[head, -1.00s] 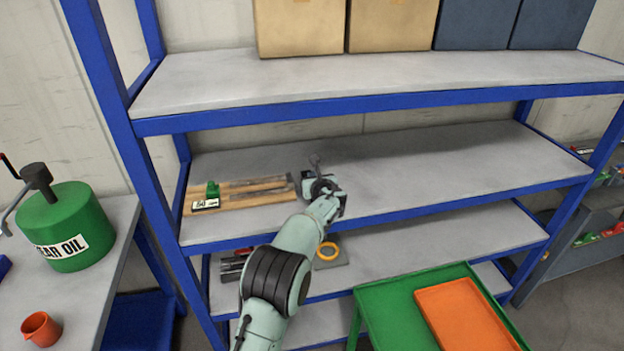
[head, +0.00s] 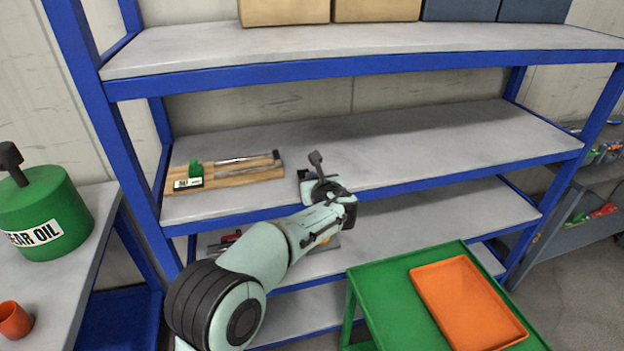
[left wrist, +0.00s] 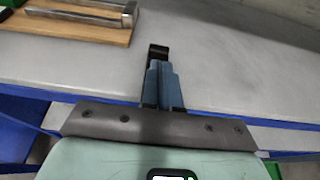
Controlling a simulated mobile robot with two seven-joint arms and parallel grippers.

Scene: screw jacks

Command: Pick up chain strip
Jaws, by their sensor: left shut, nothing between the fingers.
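A wooden board (head: 219,180) lies on the middle shelf at the left. A long thin metal piece (head: 246,160) lies along it; I cannot tell whether this is the chain strip. The left wrist view shows the board's right end (left wrist: 114,37) with metal bars (left wrist: 75,17) on it at the upper left. My left gripper (head: 316,160) is at the middle shelf's front part, right of the board and apart from it. In the left wrist view its fingers (left wrist: 158,52) are together and empty. My right gripper is out of view.
A green block (head: 195,168) and a labelled box (head: 188,184) are at the board's left end. The shelf (head: 430,150) is clear to the right. Its blue front edge (head: 400,188) runs below my gripper. A green cart (head: 385,300) with an orange tray (head: 470,305) stands in front.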

